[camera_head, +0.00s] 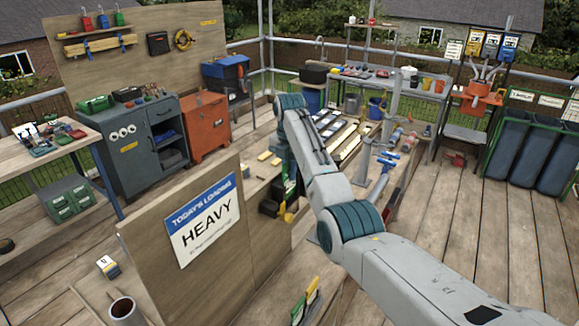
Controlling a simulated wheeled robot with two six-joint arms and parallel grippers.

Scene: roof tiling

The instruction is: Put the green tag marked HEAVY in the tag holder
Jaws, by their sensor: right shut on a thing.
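A board carries a white and blue sign (205,222) that reads TODAY'S LOADING, HEAVY. My right arm comes in from the lower right, and its gripper (279,208) points down behind the board's right end. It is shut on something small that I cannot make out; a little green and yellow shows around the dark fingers. My left gripper is out of view.
A grey cabinet (123,148) and an orange cabinet (205,127) stand at the back left. A cup (122,308) stands at the lower left. Blue-grey bins (516,148) line the right side. The plank floor at the right is clear.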

